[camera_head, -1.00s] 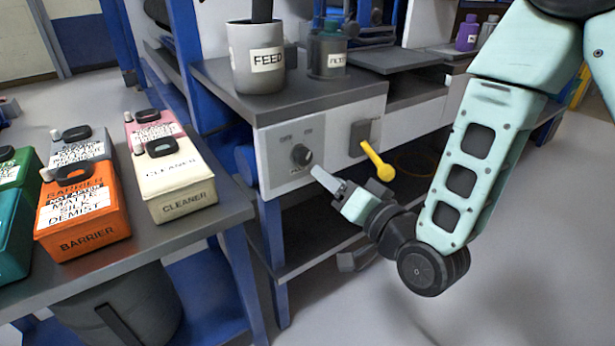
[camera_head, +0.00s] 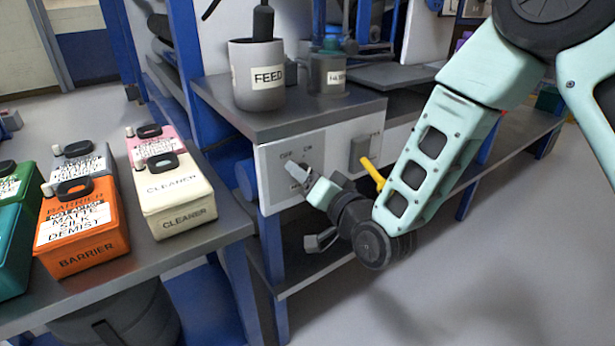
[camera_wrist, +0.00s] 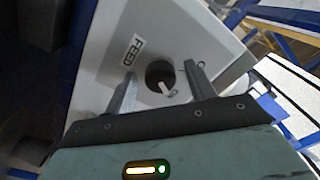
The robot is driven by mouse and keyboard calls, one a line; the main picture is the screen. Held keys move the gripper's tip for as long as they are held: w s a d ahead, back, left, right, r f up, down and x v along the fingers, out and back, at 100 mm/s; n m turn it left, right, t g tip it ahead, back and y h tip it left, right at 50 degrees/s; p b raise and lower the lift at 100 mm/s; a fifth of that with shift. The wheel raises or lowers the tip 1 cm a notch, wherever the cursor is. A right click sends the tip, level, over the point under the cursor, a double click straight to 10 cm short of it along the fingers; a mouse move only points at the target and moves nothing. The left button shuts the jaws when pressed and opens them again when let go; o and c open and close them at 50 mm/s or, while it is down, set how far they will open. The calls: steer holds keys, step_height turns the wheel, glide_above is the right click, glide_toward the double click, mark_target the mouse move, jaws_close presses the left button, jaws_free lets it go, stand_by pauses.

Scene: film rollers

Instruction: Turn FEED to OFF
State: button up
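The FEED knob (camera_wrist: 158,73) is a dark round dial with a pale pointer on a light grey control panel (camera_head: 328,145). A FEED label (camera_wrist: 131,49) is beside it in the wrist view. The panel carries OFF and ON marks above the knob in the head view. My gripper (camera_wrist: 160,72) is open, with one finger on each side of the knob and visible gaps between. In the head view my gripper (camera_head: 301,172) is at the panel and covers much of the knob.
A yellow-handled lever (camera_head: 372,174) is on the panel right of the knob. A grey FEED pot (camera_head: 257,92) and a smaller pot (camera_head: 327,75) stand above. An orange BARRIER container (camera_head: 84,240) and cream CLEANER container (camera_head: 176,205) stand on the left bench.

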steer(key=c, duration=0.9)
steer(key=shift+o, duration=0.2)
steer(key=shift+n, duration=0.4)
steer(key=shift+d+n+b, duration=0.1)
steer(key=shift+n+b, duration=2.5)
steer(key=shift+n, duration=3)
steer(key=o, duration=1)
steer(key=shift+c, duration=0.2)
